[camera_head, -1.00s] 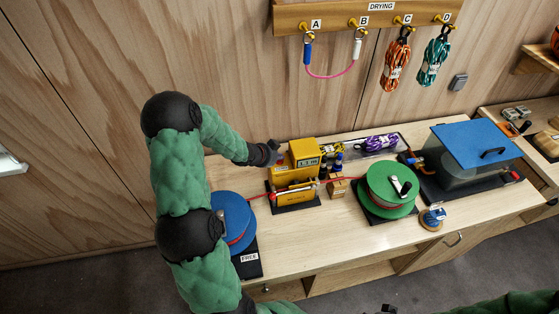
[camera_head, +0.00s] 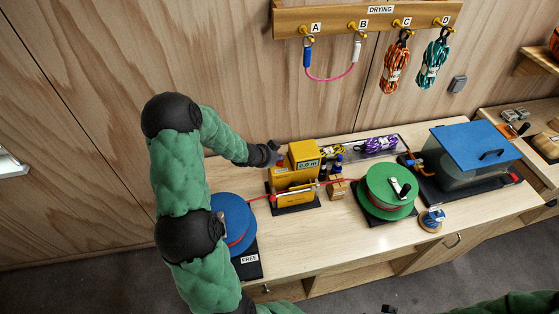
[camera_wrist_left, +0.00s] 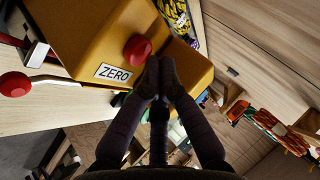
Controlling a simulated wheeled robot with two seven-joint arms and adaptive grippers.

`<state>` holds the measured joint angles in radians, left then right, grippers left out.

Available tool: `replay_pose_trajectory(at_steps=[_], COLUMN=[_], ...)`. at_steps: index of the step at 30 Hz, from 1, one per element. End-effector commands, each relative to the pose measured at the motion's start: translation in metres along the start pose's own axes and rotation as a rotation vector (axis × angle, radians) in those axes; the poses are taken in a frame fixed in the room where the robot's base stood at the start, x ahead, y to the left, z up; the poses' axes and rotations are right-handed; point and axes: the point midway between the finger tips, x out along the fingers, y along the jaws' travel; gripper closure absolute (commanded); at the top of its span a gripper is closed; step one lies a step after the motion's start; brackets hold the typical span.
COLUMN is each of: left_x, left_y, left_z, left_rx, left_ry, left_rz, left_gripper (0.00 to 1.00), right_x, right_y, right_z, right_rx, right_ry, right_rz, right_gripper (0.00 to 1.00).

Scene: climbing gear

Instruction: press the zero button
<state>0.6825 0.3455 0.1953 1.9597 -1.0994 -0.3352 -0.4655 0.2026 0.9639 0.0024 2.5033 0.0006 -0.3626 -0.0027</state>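The yellow rope meter (camera_head: 303,157) stands on a dark base on the bench, and its display (camera_head: 308,164) reads 0.0 m. In the left wrist view, a round red button (camera_wrist_left: 137,48) sits on the yellow housing beside a white ZERO label (camera_wrist_left: 114,73). My left gripper (camera_head: 276,150) is at the meter's upper left side. In the left wrist view its fingertips (camera_wrist_left: 159,64) are together, empty, right at the button's edge; I cannot tell whether they touch it. Small dark parts at the head view's bottom edge may be my right gripper (camera_head: 388,309).
A blue reel (camera_head: 232,217) with a FREE label is left of the meter, a green reel (camera_head: 388,184) right of it. A red rope runs between them through the meter. A blue-lidded box (camera_head: 475,145) stands farther right. Ropes hang on the DRYING rack (camera_head: 380,10).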

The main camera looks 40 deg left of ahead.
Motion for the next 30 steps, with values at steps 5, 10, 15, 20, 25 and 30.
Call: replay_pose_trajectory(at_steps=[5, 10, 15, 20, 25, 30], left_x=[-0.004, -0.004, -0.006, -0.014, -0.025, -0.035], left_y=[-0.004, -0.003, -0.004, -0.011, -0.018, -0.025], left_z=[-0.003, -0.003, -0.004, -0.011, -0.018, -0.026], left_rx=[0.000, 0.000, 0.000, 0.000, 0.000, 0.000], left_ry=[0.000, 0.000, 0.000, 0.000, 0.000, 0.000], left_rz=[-0.001, 0.000, 0.000, -0.001, -0.001, 0.000], left_gripper=[1.00, 1.00, 1.00, 1.00, 1.00, 1.00], right_x=[-0.006, -0.005, -0.007, -0.019, -0.033, -0.046], right_y=[-0.002, -0.002, -0.003, -0.007, -0.012, -0.016], right_z=[0.000, 0.000, 0.000, 0.001, 0.001, 0.002], right_rx=[0.000, 0.000, 0.000, 0.000, 0.000, 0.000], right_ry=[0.000, 0.000, 0.000, 0.000, 0.000, 0.000], right_rz=[0.000, 0.000, 0.000, 0.000, 0.000, 0.000], right_gripper=[0.60, 0.60, 0.60, 0.60, 0.60, 0.60])
